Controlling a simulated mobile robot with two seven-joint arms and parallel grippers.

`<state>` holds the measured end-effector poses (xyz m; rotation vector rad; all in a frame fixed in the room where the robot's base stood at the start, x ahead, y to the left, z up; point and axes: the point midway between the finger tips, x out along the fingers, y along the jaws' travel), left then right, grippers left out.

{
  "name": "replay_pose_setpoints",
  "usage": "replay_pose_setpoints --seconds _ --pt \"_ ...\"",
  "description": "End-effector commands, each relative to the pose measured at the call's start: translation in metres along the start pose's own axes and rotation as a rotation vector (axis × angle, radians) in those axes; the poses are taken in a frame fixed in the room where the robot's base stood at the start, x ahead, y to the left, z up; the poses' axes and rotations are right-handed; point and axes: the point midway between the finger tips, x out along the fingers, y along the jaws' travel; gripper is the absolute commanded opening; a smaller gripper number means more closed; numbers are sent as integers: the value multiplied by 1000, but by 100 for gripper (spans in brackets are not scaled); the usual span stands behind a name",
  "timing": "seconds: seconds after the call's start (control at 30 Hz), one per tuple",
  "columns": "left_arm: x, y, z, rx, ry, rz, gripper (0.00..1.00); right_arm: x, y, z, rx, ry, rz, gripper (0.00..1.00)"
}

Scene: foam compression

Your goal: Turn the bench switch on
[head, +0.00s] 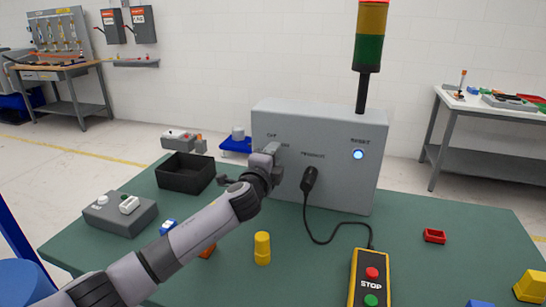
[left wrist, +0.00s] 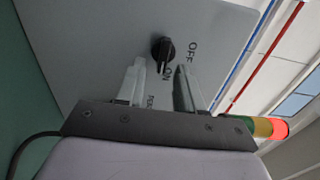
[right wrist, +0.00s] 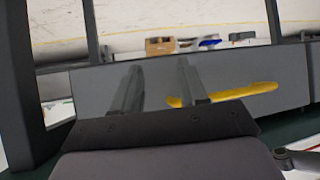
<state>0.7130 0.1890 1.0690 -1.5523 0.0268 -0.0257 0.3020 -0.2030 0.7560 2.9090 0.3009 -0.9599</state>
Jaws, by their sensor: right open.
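The bench switch is a black rotary knob (left wrist: 163,50) on the front of a grey control box (head: 340,125), between printed OFF and ON labels. In the head view my left gripper hides it. My left gripper (head: 270,150) is at the upper left of the box front. In the left wrist view its two fingers (left wrist: 160,66) are apart, with the knob between and just beyond their tips. I cannot tell whether they touch it. The knob's exact setting is hard to read. My right gripper (right wrist: 158,78) is open and empty; it is outside the head view.
A light tower (head: 370,45) stands on the box; a blue RESET button (head: 358,155) glows. A black plug (head: 310,178) and cable run to a yellow STOP pendant (head: 370,275). A black bin (head: 186,172), grey switch box (head: 120,213) and yellow cylinder (head: 262,248) stand on the green bench.

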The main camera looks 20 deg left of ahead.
Motion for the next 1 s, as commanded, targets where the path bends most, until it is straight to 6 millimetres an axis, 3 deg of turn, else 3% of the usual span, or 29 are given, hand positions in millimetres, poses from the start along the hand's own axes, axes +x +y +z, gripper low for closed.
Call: replay_pose_setpoints --seconds 0.43,1.0 --pt "-7 1 0 -3 1 -1 36 1 0 1 0 0 0 43" --pt "-65 0 0 -2 0 0 36 4 0 5 0 0 0 43"
